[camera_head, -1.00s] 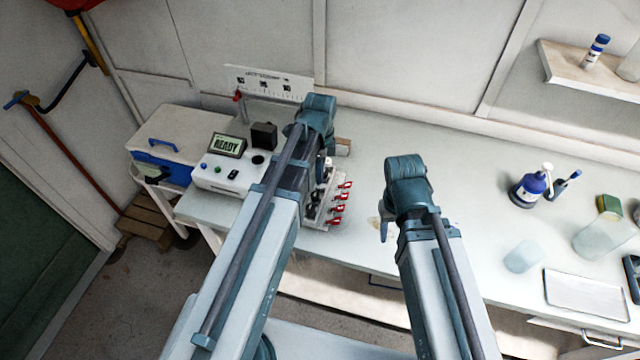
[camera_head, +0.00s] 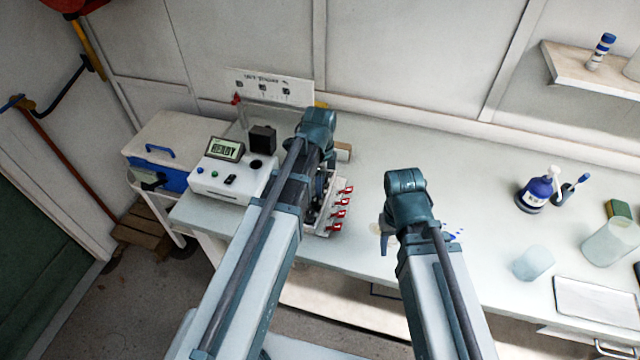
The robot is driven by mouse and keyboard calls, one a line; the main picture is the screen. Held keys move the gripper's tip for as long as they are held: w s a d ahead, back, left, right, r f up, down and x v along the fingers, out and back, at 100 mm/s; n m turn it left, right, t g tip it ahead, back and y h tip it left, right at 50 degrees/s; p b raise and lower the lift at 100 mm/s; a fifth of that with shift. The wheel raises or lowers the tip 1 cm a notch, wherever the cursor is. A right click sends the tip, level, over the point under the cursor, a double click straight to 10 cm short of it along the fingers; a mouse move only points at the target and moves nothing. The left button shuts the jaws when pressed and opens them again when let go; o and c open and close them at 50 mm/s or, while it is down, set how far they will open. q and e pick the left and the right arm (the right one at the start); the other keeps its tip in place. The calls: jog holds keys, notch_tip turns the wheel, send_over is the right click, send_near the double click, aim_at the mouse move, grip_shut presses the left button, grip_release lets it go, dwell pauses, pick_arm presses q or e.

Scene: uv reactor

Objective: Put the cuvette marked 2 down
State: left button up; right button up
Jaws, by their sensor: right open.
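A rack (camera_head: 322,222) with several red-tagged pieces (camera_head: 340,212) stands on the bench, right of the white reactor box. I cannot make out any number, so I cannot tell which piece is the cuvette marked 2. My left gripper (camera_head: 326,178) points down over the rack's back left part. Its own wrist and arm hide most of its fingers, so I cannot see whether it holds anything. My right gripper (camera_head: 384,238) is open over the bench, to the right of the rack and apart from it.
The white reactor box (camera_head: 232,180) with a lit display (camera_head: 225,149) stands left of my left arm. A blue and white cooler (camera_head: 165,155) is further left. A blue bottle (camera_head: 535,192), a clear beaker (camera_head: 533,263) and a tray (camera_head: 595,302) are at the right. The back middle bench is clear.

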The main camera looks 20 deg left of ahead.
pick_arm(q)
jog(key=shift+r, duration=0.15)
pick_arm(e)
jog(key=shift+r, duration=0.1)
pick_arm(q)
notch_tip(320, 180, up, 12)
jog(key=p, duration=1.2)
jog(key=s+d+n+y, duration=0.1)
jog(key=s+d+n, duration=0.9)
jog(key=s+n, duration=0.3)
jog(key=shift+s+d, duration=0.2)
jog(key=shift+s, duration=0.5)
pick_arm(e)
notch_tip(320, 180, up, 12)
pick_arm(q)
notch_tip(320, 180, down, 11)
jog(key=b, duration=1.1)
jog(key=shift+f, duration=0.2)
pick_arm(e)
notch_tip(320, 180, down, 12)
jog(key=shift+r, duration=0.25)
pick_arm(q)
jog(key=shift+r, duration=0.2)
pick_arm(e)
jog(key=shift+r, duration=0.2)
